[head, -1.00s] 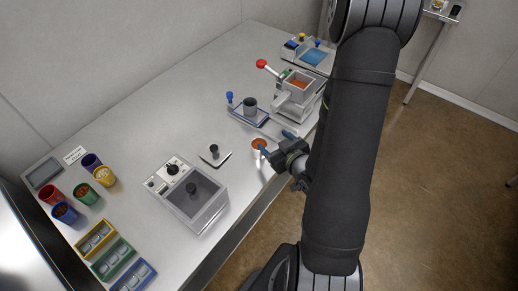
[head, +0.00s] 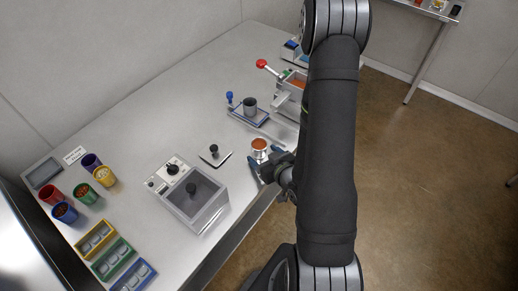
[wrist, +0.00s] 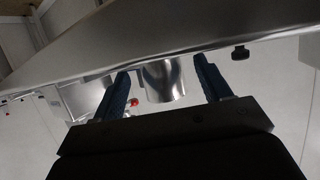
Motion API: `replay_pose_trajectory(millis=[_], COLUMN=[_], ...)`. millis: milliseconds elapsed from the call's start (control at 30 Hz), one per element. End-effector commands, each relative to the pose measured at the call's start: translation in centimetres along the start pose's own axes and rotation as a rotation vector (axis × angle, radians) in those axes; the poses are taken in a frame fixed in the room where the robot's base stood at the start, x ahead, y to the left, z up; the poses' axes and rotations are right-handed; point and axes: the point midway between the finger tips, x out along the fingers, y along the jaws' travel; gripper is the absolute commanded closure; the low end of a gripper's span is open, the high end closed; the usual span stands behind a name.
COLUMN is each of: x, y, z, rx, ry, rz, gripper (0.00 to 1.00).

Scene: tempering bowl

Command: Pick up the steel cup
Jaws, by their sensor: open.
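The steel cup (head: 259,153) stands near the front edge of the table, with orange-brown contents at its top in the head view. In the wrist view it is a shiny metal cylinder (wrist: 164,85) between the two blue fingers. My gripper (head: 265,162) is open, low at the cup, with one finger on each side. In the wrist view my gripper (wrist: 160,72) shows gaps between the cup and both fingers. My arm hides part of the table to the right.
A dark grey cup (head: 250,103) stands on a blue-edged tray (head: 262,120) behind. A small plate with a black knob (head: 214,150) lies to the left, beside a clear-lidded box (head: 206,205). A red-knobbed machine (head: 290,95) is at the back right. The table's back left is clear.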

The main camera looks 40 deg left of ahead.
Motion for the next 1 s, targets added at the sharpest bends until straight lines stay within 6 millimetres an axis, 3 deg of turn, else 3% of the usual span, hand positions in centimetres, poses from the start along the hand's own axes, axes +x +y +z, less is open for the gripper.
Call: replay_pose_trajectory(millis=[133,367,633,1000], x=[1.09,1.17,1.15,1.06], y=[-0.05,-0.01,-0.02,-0.01], z=[0.00,0.00,-0.01,-0.26], rx=[-0.001,0.000,0.000,-0.001], ry=[0.000,0.000,0.000,0.001], rz=[-0.001,0.000,0.000,0.000], gripper=[0.30,0.30,0.81,0.81])
